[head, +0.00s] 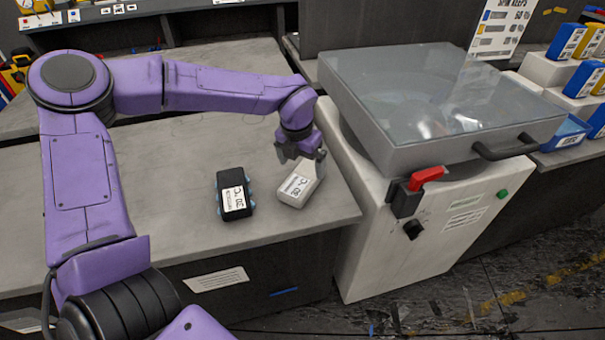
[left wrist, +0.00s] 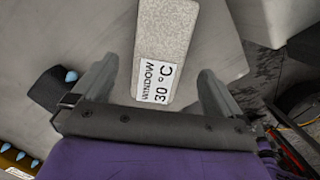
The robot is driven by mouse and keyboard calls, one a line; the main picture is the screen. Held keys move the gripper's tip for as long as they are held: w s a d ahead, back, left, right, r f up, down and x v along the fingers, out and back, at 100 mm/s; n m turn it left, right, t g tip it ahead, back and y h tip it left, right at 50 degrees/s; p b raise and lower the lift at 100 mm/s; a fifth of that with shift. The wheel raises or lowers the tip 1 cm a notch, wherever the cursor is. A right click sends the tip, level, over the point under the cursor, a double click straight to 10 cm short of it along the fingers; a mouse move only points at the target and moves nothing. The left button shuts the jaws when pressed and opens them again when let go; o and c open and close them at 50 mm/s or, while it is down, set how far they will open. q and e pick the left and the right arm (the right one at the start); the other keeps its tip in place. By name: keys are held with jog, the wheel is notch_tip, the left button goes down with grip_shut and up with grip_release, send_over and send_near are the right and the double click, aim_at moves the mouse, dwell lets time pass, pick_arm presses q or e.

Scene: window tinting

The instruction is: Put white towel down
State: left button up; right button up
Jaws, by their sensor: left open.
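The white towel (head: 299,184) is a pale folded block with a "30 °C" label. It lies on the grey counter (head: 150,215) near its right front edge. In the left wrist view the towel (left wrist: 168,40) lies between the fingers, with gaps on both sides. My left gripper (head: 301,156) is open at the towel's far end. Whether the towel touches the counter fully is hard to tell. My right gripper is not in view.
A white machine (head: 440,220) with a closed clear lid (head: 430,90), a handle and a red lever (head: 427,174) stands right of the counter. Blue and yellow boxes (head: 567,41) stand at the far right. The counter's left part is clear below my arm.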

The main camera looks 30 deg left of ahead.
aim_at(300, 180)
pick_arm(q)
notch_tip(300, 180, up, 6)
jog(key=shift+s, duration=0.45)
dwell(2.1)
